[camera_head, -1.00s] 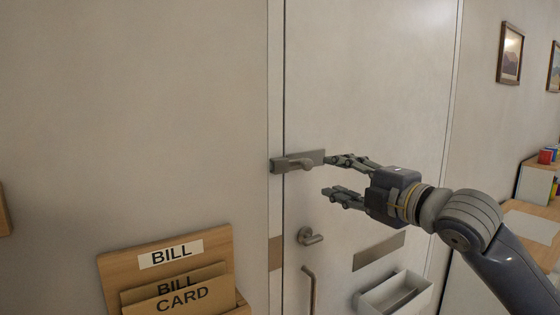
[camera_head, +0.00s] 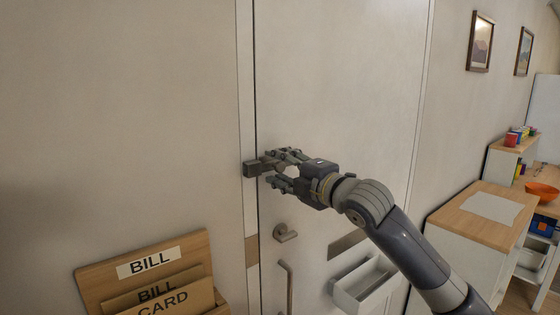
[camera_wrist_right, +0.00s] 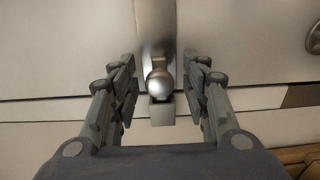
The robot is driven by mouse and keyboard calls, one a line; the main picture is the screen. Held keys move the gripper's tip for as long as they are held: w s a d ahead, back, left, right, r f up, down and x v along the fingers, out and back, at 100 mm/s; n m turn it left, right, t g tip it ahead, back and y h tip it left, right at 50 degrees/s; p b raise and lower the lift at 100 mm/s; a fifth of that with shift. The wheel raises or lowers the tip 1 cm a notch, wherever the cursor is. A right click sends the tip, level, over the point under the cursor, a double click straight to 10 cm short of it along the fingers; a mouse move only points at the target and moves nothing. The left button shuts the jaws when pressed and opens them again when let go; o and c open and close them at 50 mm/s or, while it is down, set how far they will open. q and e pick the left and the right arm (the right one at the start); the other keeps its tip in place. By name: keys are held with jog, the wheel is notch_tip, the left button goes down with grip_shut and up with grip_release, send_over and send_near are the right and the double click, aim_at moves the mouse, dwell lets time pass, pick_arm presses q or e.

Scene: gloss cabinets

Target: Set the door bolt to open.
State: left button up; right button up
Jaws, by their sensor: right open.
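The door bolt (camera_head: 252,168) is a grey metal bar with a knob, fixed across the gap between the white door (camera_head: 340,90) and its frame. My right gripper (camera_head: 277,167) is at the bolt and hides much of it in the head view. In the right wrist view, the bolt's round knob (camera_wrist_right: 158,84) sits between the two open fingers of my right gripper (camera_wrist_right: 160,85), with a gap on both sides. My left gripper is not in view.
Below the bolt are a round door handle (camera_head: 285,233) and a pull bar (camera_head: 286,285). A white open box (camera_head: 365,287) hangs on the door. A wooden letter holder (camera_head: 90,280) is at lower left. A desk (camera_head: 470,226) stands at right.

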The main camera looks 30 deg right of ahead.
jog(key=shift+w, duration=0.15)
jog(key=shift+c, duration=0.6)
grip_shut()
jog(key=d, duration=0.3)
jog(key=shift+w+d, duration=0.1)
jog(key=shift+d, duration=0.2)
jog(key=shift+c, duration=0.3)
grip_release()
jog(key=shift+o, duration=0.9)
jog(key=shift+d, duration=0.2)
